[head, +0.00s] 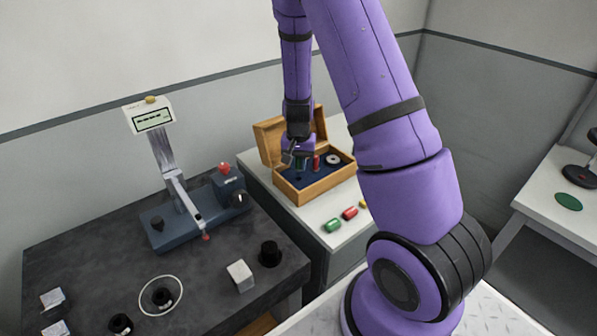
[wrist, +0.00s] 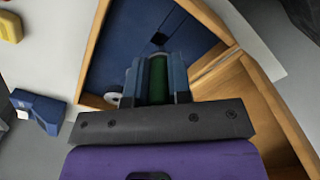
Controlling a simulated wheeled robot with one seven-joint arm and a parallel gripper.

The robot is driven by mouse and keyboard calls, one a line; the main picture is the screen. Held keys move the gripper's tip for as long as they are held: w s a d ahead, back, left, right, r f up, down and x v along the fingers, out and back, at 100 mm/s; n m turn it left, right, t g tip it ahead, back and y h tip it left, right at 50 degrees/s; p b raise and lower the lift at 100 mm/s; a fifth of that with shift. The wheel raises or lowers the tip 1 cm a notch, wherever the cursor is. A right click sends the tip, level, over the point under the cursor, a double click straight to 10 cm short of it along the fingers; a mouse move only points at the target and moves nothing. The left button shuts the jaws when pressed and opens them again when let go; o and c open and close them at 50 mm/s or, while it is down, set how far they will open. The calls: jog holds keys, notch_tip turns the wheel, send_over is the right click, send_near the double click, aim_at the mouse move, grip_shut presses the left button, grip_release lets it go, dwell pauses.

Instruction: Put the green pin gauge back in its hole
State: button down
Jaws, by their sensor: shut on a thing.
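My gripper (head: 298,158) is over the open wooden gauge box (head: 312,197), pointing down, and is shut on the green pin gauge (head: 300,164). In the wrist view the green pin gauge (wrist: 158,80) shows between the fingers (wrist: 160,72) of my gripper, above the box's dark blue insert (wrist: 115,50).
Green (head: 332,225), red (head: 350,213) and yellow pieces lie in front. A blue measuring instrument (head: 170,222) stands on the dark table at left.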

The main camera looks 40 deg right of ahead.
aim_at(298, 168)
jog(key=shift+f, duration=1.6)
jog(key=shift+f, duration=0.15)
jog(key=c, duration=1)
grip_release()
jog(key=shift+c, duration=0.2)
notch_tip(298, 168, up, 11)
jog(key=shift+f, duration=0.1)
jog(key=s+a+r+n+t, duration=0.1)
jog(key=s+a+r, duration=0.2)
jog(key=r, duration=0.4)
jog(key=s+a+r+n+t+y, duration=0.1)
jog(key=s+a+r+n, duration=0.1)
jog(key=s+a+r, duration=0.3)
jog(key=s+a+r+n+t, duration=0.1)
jog(key=s+r, duration=0.1)
jog(key=r, duration=0.6)
jog(key=s+a+r+n+t, duration=0.1)
jog(key=s+r, duration=0.3)
jog(key=s, duration=0.4)
jog(key=s+a+r+n+t+h, duration=0.1)
jog(key=s+a+r+n, duration=0.2)
jog(key=s, duration=0.5)
jog(key=shift+s+r+n, duration=0.25)
jog(key=shift+r+n, duration=0.05)
jog(key=shift+r, duration=0.15)
